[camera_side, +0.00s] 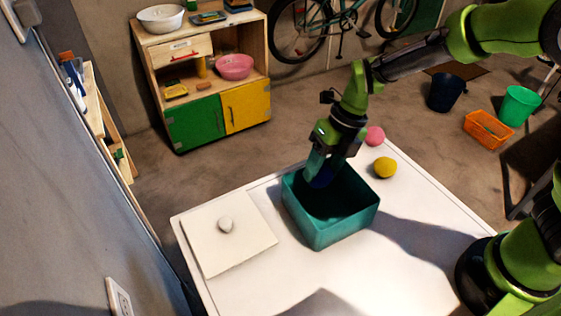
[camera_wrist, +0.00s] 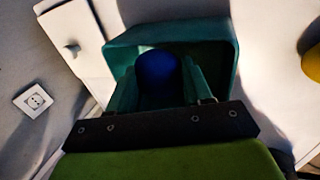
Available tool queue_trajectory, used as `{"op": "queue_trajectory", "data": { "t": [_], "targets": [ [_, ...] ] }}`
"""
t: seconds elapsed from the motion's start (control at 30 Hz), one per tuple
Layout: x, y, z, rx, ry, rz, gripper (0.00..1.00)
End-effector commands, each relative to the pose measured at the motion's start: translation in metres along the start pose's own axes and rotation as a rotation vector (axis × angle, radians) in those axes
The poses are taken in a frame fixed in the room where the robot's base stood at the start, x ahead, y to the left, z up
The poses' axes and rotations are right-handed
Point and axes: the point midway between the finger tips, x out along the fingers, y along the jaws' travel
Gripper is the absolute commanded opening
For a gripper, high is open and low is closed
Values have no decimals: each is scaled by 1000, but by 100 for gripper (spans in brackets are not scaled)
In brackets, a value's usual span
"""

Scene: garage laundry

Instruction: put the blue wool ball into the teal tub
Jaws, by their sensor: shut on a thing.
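The teal tub (camera_side: 345,222) stands on the white table, open at the top. It also shows in the wrist view (camera_wrist: 222,28). My gripper (camera_side: 318,180) points down into the tub's opening at its far left part. In the wrist view my gripper (camera_wrist: 158,82) is shut on the blue wool ball (camera_wrist: 158,66), which sits between the two fingers with the tub around it. In the side view the ball is a dark blue patch at the fingertips, mostly hidden. How far it is above the tub floor I cannot tell.
On the white table (camera_side: 280,290), a yellow ball (camera_side: 385,167) and a pink ball (camera_side: 375,136) lie behind and right of the tub. The table's front is clear.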

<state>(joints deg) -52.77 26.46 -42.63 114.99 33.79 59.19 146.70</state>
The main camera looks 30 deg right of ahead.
Motion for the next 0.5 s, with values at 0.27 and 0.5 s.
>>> {"op": "queue_trajectory", "data": {
  "t": [0.27, 0.5],
  "targets": [
    [31, -12, 0, 3, 3, -3, 20],
    [48, -17, 0, -1, -1, 0, 20]
  ]
}}
